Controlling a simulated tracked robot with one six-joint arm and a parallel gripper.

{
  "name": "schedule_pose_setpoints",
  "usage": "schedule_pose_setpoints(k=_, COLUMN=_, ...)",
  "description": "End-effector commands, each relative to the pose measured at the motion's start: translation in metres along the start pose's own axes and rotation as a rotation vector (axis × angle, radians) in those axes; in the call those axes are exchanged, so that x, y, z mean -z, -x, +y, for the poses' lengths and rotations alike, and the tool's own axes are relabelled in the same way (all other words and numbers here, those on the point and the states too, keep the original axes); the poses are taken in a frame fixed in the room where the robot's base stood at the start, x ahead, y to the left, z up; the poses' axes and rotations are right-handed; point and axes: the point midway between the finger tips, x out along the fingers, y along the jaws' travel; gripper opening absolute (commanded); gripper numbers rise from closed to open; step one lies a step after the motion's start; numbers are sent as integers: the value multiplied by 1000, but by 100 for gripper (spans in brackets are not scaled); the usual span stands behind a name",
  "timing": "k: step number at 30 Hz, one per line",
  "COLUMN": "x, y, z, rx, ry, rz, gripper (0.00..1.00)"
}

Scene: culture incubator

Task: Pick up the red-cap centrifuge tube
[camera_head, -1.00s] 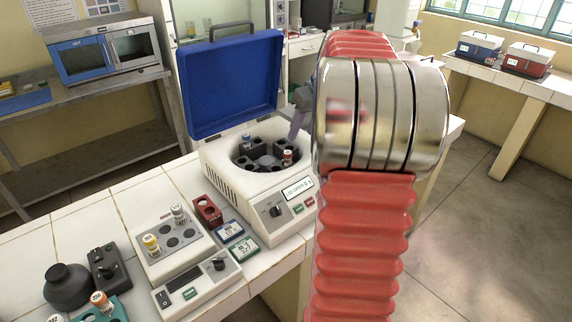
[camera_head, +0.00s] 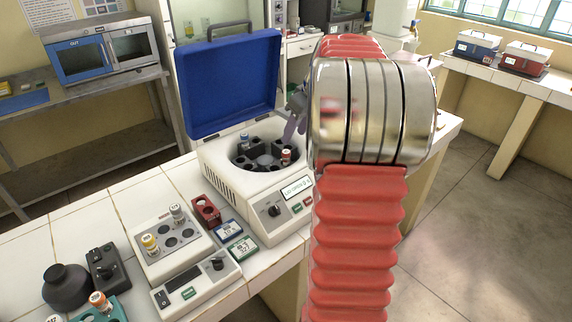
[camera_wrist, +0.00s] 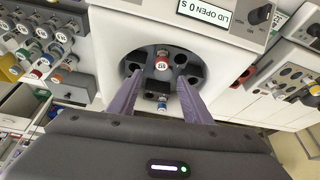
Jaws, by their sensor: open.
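The red-cap centrifuge tube (camera_head: 286,155) stands in a slot of the open centrifuge's rotor (camera_head: 262,160), at the near right side in the head view. In the wrist view the red-cap tube (camera_wrist: 162,61) shows from above with a white label, at the rotor's upper edge. My gripper (camera_wrist: 158,80) is open and empty. Its two purple fingers reach over the rotor, one on each side, with the tube between and slightly beyond their tips in the picture. I cannot tell the height gap. In the head view my arm hides most of the gripper; one finger shows behind the tube.
A blue-cap tube (camera_head: 245,138) also sits in the rotor. The blue lid (camera_head: 232,85) stands open behind it. The floor at right is clear.

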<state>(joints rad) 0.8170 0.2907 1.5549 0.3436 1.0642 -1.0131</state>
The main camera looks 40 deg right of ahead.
Motion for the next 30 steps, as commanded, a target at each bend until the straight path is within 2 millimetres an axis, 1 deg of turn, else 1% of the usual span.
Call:
schedule_pose_setpoints(k=1, x=0, y=-9, z=-1, rx=3, ry=0, rz=-2, gripper=45)
schedule_pose_setpoints(k=3, x=0, y=-20, z=-1, rx=2, ry=1, rz=-1, gripper=45)
schedule_pose_setpoints(k=9, x=0, y=-45, z=-1, rx=2, ry=-1, rz=-1, gripper=45)
schedule_pose_setpoints(k=12, x=0, y=-50, z=0, rx=0, ry=-1, rz=0, gripper=45)
schedule_pose_setpoints(k=23, x=0, y=-52, z=-1, rx=0, ry=-1, rz=0, gripper=45)
schedule_pose_setpoints(k=26, x=-1, y=-60, z=-2, rx=2, ry=-1, rz=-1, gripper=45)
schedule_pose_setpoints(k=30, x=-3, y=-78, z=-4, rx=3, ry=0, rz=-2, gripper=45)
